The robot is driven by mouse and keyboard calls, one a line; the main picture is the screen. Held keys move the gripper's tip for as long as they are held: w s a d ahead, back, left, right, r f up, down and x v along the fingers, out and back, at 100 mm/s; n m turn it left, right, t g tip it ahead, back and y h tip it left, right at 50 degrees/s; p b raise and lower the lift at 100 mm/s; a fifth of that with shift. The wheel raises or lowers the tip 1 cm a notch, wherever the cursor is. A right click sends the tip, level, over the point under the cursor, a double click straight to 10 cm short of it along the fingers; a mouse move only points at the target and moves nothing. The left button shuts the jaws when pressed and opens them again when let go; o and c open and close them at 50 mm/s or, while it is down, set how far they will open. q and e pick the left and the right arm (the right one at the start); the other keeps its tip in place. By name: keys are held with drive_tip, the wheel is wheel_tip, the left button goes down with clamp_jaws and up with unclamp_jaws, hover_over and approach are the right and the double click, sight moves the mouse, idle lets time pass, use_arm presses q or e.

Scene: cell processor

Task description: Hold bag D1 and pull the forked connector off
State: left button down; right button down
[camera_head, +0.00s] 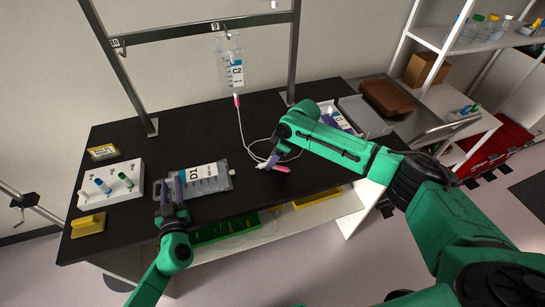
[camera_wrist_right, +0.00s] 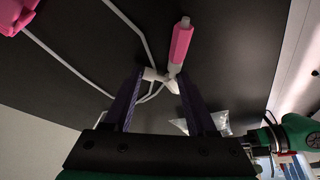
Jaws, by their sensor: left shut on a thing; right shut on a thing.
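Bag D1 (camera_head: 207,181), a clear bag with a white and blue label, lies flat on the black bench. My left gripper (camera_head: 172,190) is shut on its left end. My right gripper (camera_head: 271,161) is shut on the forked connector, to the right of the bag and apart from it. In the right wrist view the connector's white fork (camera_wrist_right: 163,79) sits between the fingers, with a pink end piece (camera_wrist_right: 181,45) and thin white tubes. That pink piece also shows in the head view (camera_head: 282,168). The fingers hide part of the fork.
Bag C2 (camera_head: 232,73) hangs from the metal rack (camera_head: 200,27), its tube running down to the bench. A white holder with vials (camera_head: 112,187) and yellow pieces (camera_head: 88,224) stand at the left. A tray (camera_head: 365,118) is at the back right. The front-middle bench is clear.

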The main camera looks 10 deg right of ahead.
drive_tip(key=shift+c, duration=0.6)
unclamp_jaws()
drive_tip(key=v, duration=1.2)
use_arm(q)
drive_tip(key=shift+c, duration=2.4)
unclamp_jaws()
drive_tip(key=shift+s, duration=0.1)
